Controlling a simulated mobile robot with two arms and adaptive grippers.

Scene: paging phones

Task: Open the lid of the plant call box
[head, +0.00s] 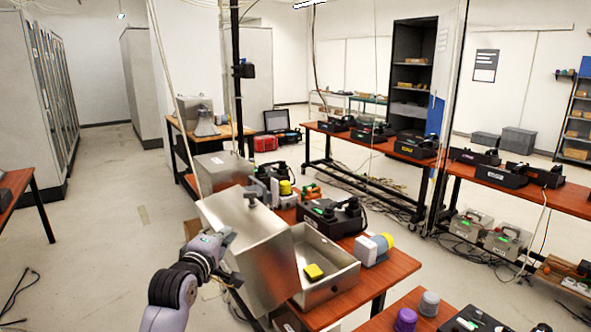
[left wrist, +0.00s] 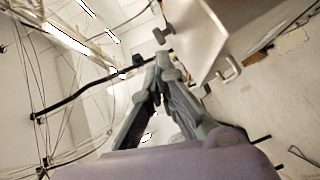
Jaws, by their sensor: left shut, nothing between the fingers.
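The plant call box is a bare metal box on the wooden table. Its lid (head: 250,240) stands raised and tilted on the left side, and its open tray (head: 343,276) shows to the right. A small yellow and black item (head: 313,271) lies inside the tray. My left gripper (head: 228,240) is at the lid's outer left face, shut and empty. In the left wrist view the closed fingertips (left wrist: 163,62) are close to the metal lid (left wrist: 208,38), which has a small bent latch (left wrist: 227,71). Whether they touch it I cannot tell. My right gripper is not in view.
A purple-capped item (head: 405,320) is on the near table. The floor at left is mostly clear.

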